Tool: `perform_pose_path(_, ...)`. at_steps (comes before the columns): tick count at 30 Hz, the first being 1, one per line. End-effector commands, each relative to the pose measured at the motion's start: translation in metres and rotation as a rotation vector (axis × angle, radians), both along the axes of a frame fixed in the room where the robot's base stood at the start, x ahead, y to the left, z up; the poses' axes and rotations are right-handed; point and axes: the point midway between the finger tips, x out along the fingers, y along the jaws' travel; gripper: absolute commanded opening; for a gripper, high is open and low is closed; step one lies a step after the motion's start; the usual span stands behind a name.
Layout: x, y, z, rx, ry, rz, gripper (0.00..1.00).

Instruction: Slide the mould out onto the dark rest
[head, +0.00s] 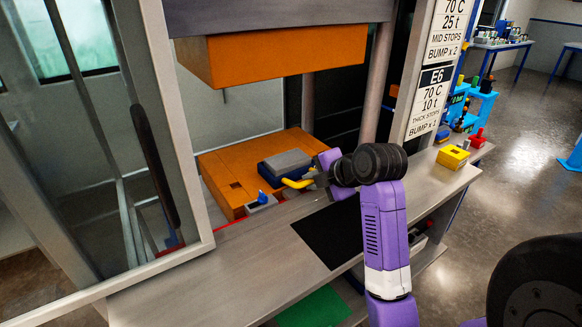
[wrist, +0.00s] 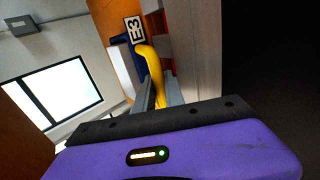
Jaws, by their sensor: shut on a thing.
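The mould (head: 285,162), a blue block with a grey top, lies on the orange lower platen of the press, near its front right. Its yellow handle (head: 298,184) sticks out at the front. My gripper (head: 314,178) is at this handle, shut on it.
The orange upper platen (head: 285,55) hangs well above the mould. A small grey block with a blue knob (head: 261,200) stands left of the handle. A framed clear door (head: 110,130) stands at left. A yellow block (head: 453,157) sits on the bench at right.

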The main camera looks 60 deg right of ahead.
Motion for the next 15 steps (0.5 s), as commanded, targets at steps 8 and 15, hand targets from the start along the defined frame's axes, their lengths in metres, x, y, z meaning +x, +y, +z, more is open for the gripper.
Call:
perform_pose_path(8,-0.019,0.011,-0.001,0.003,0.003,-0.003,0.0)
perform_pose_path(15,-0.034,0.02,-0.001,0.005,0.004,-0.005,0.0)
